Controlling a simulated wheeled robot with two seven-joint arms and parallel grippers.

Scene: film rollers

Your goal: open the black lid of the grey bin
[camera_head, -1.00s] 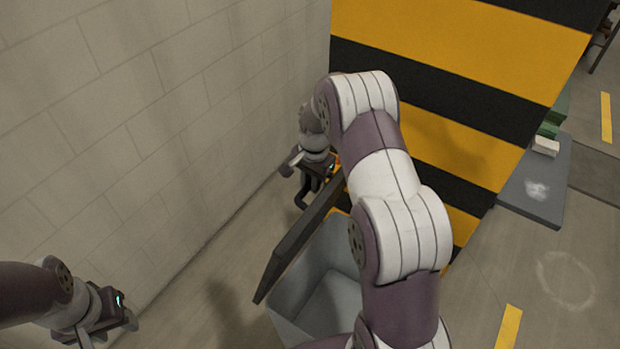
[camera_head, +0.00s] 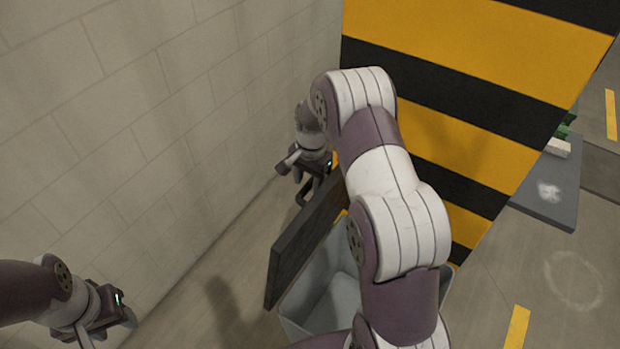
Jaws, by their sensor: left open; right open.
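The grey bin (camera_head: 325,293) stands on the floor below my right arm, which hides much of it. Its black lid (camera_head: 302,243) is swung up and stands steeply tilted on the bin's left side, so part of the bin's inside shows. My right gripper (camera_head: 303,190) is open at the lid's far end, on the wall side; my arm partly hides this spot, and I cannot tell whether the fingers touch the lid. My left gripper (camera_head: 108,335) is open and empty at the lower left, close to the wall and well apart from the bin.
A pale block wall (camera_head: 150,130) runs along the left. A yellow and black striped panel (camera_head: 470,55) stands behind the bin. A dark grey platform (camera_head: 545,190) with a whitish block lies at the right. Floor at the lower right is clear.

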